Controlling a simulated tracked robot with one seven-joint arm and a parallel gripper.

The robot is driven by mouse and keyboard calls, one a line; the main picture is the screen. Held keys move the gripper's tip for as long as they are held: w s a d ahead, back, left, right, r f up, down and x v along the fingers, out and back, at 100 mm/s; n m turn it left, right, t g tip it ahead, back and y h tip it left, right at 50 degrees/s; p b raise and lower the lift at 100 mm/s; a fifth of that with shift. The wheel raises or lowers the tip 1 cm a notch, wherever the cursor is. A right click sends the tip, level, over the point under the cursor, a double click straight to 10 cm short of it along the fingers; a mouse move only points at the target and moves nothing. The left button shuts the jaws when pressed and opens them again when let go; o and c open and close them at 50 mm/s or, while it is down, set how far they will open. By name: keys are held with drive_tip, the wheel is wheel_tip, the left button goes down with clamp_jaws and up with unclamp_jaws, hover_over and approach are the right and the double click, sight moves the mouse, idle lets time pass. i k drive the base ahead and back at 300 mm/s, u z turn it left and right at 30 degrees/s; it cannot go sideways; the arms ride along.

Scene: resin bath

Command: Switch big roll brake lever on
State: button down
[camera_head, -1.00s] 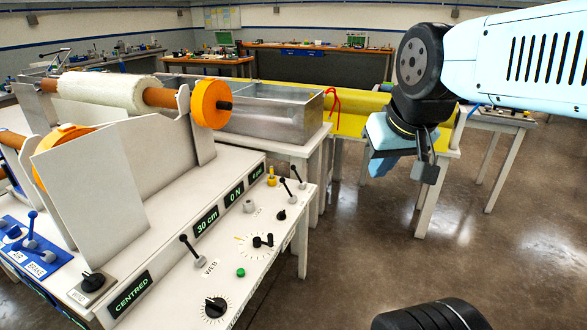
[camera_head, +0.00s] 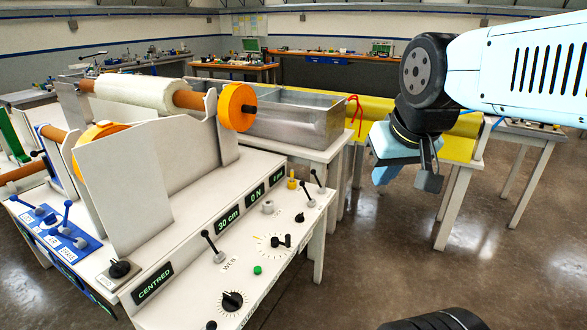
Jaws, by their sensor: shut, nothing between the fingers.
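A blue panel (camera_head: 62,247) with several blue levers sits at the left of the white machine. One upright lever (camera_head: 67,214) with a blue knob stands on it near small labels, one of which seems to read BRAKE. I cannot tell for certain which lever is the big roll brake, or its on or off position. A large white roll (camera_head: 140,92) lies on an orange-brown core at the machine's top. My gripper (camera_head: 428,184) is at the upper right, shut and empty, pointing down over the floor, far from the blue panel.
The machine's white control desk (camera_head: 210,290) carries black levers, dials and green displays. A metal tank (camera_head: 297,125) and a yellow-covered table (camera_head: 460,142) stand behind. A grey plate (camera_head: 122,180) rises beside the blue panel. Open floor lies at the right.

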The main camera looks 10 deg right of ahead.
sight(313, 171)
drive_tip(key=u, duration=0.05)
drive_tip(key=i, duration=0.85)
drive_tip(key=z, duration=0.1)
